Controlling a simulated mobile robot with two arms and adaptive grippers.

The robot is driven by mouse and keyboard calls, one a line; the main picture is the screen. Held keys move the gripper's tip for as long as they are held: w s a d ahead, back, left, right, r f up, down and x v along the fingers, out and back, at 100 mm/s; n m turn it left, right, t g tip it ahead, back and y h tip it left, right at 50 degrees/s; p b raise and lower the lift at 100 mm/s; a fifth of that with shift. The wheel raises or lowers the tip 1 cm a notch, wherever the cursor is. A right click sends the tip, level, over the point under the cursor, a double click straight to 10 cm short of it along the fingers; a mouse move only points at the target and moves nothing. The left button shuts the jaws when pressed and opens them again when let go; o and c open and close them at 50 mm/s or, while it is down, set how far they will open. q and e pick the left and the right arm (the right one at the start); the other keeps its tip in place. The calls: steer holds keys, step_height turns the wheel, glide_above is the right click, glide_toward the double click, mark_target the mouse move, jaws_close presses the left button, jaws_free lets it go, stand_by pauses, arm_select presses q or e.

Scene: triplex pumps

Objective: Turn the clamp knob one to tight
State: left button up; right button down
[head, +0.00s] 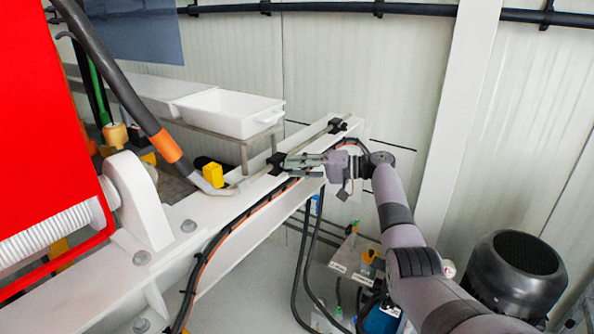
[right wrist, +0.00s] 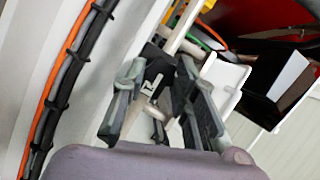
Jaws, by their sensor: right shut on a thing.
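A black clamp (head: 277,160) sits on the white beam (head: 225,208), around a thin metal rod. My right gripper (head: 298,164) reaches in from the right and its fingertips are at this clamp. In the right wrist view my right gripper (right wrist: 160,95) has its two fingers on either side of the clamp's knob (right wrist: 150,84), which is small and partly hidden between them. The gripper is shut on it. How far the knob is turned cannot be told. A second black clamp (head: 338,125) sits further along the beam. My left gripper is not in view.
A white tray (head: 230,112) stands on a metal bracket just behind the clamp. A yellow block (head: 213,175) and an orange-collared hose (head: 165,145) lie to the left. Black and orange cables (head: 235,222) run along the beam side. A black motor (head: 515,275) stands at right.

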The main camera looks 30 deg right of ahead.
stand_by(0.5)
steer(key=c, duration=1.3)
jaws_free()
steer(key=v, duration=1.2)
